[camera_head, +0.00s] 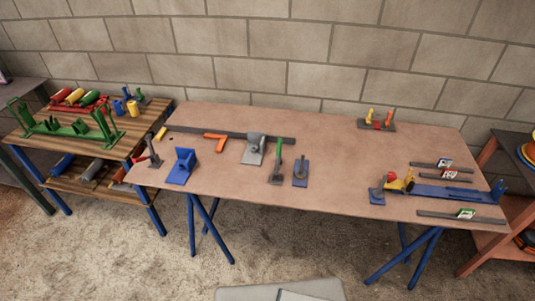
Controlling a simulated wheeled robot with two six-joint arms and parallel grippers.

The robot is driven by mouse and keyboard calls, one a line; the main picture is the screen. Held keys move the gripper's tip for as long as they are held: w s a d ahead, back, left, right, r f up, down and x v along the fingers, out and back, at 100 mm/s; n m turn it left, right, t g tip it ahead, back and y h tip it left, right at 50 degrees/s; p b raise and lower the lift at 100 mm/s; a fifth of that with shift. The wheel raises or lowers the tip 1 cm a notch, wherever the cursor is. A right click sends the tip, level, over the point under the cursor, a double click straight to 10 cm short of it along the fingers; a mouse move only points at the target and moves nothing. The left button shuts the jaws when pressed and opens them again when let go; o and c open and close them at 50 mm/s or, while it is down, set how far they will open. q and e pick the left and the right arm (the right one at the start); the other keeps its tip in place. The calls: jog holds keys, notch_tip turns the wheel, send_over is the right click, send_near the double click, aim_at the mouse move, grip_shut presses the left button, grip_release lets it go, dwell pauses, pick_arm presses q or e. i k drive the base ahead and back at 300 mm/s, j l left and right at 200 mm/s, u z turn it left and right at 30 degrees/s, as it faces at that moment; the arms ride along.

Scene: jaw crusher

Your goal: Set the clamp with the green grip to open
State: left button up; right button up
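The clamp with the green grip (278,161) stands near the front middle of the large brown table (340,137). Its green grip points up and away from a small grey base. It is too small to tell whether its jaw is open or shut. Neither of my grippers shows in the head view, so nothing is seen touching the clamp.
A grey bracket (254,149) stands left of the clamp, and a blue plate piece (300,172) stands close on its right. A blue angle block (182,166) is further left. A long blue fixture (440,191) lies at the right. The table's middle right is clear.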

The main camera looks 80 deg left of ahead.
aim_at(279, 155)
jog(key=u, duration=3.35)
